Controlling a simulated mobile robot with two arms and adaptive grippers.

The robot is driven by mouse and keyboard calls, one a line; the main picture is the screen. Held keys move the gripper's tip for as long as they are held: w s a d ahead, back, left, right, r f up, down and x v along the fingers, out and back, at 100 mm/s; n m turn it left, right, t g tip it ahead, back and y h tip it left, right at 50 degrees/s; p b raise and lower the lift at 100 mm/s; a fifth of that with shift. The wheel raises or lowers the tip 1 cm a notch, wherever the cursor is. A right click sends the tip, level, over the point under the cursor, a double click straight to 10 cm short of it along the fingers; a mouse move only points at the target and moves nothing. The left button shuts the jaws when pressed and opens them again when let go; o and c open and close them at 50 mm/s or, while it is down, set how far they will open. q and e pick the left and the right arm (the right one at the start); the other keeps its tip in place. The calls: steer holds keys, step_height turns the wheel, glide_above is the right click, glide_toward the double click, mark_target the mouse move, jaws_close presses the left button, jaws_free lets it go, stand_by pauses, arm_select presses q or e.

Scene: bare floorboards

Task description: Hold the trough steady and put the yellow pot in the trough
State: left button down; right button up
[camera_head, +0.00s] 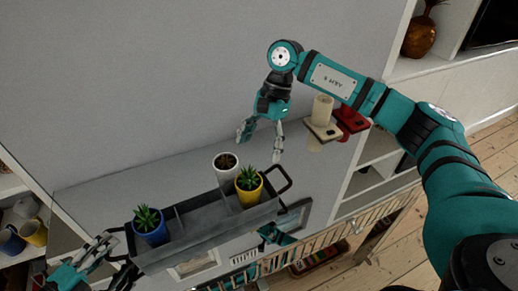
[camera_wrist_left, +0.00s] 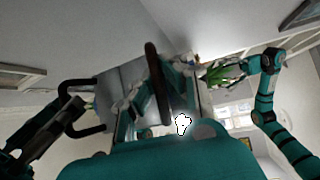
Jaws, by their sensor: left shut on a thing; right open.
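The dark grey trough (camera_head: 205,240) lies slanted on the grey top, with a handle at each end. The yellow pot (camera_head: 248,196) with a spiky green plant stands upright in its right end compartment. A blue pot (camera_head: 150,232) with a similar plant stands in its left end. My left gripper (camera_head: 112,253) is shut on the trough's left handle, partly cut by the picture's lower left. My right gripper (camera_head: 261,142) is open and empty, fingers pointing down, above and behind the yellow pot, clear of it. A green plant (camera_wrist_left: 225,75) shows in the left wrist view.
A white pot (camera_head: 225,165) stands just behind the trough, near the yellow pot. Cream (camera_head: 322,122) and red (camera_head: 350,122) objects stand to the right of my right gripper. Shelves with books lie below the front edge. The grey top behind the blue pot is clear.

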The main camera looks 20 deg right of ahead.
arm_select(q)
steer(key=shift+s+f, duration=0.15)
steer(key=shift+f, duration=0.2)
steer(key=c, duration=1.4)
jaws_free()
steer(key=shift+a+r, duration=0.1)
steer(key=shift+r, duration=0.05)
